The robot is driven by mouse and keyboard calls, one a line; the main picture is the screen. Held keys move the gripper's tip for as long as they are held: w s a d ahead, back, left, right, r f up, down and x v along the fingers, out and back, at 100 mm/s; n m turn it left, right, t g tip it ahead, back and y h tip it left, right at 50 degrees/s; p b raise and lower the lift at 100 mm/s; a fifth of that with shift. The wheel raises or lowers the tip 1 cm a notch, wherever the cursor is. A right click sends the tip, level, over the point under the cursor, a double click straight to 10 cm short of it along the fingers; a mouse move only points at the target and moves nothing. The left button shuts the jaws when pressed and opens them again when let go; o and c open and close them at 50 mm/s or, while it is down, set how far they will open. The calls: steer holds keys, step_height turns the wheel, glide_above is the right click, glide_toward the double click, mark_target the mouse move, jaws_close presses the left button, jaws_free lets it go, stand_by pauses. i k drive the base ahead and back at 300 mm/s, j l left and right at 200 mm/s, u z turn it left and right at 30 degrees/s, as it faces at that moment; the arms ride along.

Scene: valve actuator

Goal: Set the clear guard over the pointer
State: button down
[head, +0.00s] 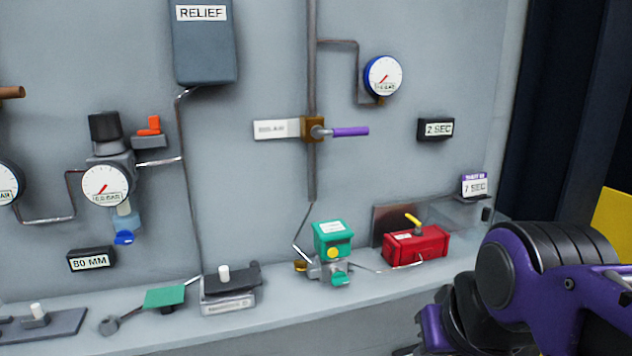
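A red actuator box (416,246) sits on the ledge at the right, with a yellow pointer (413,220) on top. The pointer lies tilted across the top of the box. A faint see-through shape, which looks like the clear guard (455,213), stands on the ledge behind and to the right of the red box. It is apart from the pointer, and its edges are hard to make out. Purple and black links of my arm fill the lower right. I cannot make out my gripper's fingers in this view.
A green-topped valve unit (332,240) stands left of the red box, joined to it by a thin pipe. A dark brown plate (390,222) stands behind the box. A purple-handled valve (348,132) sticks out above.

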mark_target(486, 212)
steer(key=z, duration=0.85)
steer(key=i+l, duration=0.1)
steer(key=i, duration=0.3)
steer(key=i+l+z, duration=0.1)
steer(key=i, duration=0.35)
steer(key=k+j, duration=0.15)
steer(key=k, duration=0.25)
steer(key=k+j+z, duration=0.1)
steer(key=k, duration=0.3)
steer(key=i+l, duration=0.15)
steer(key=i, duration=0.3)
steer(key=j+u, duration=0.05)
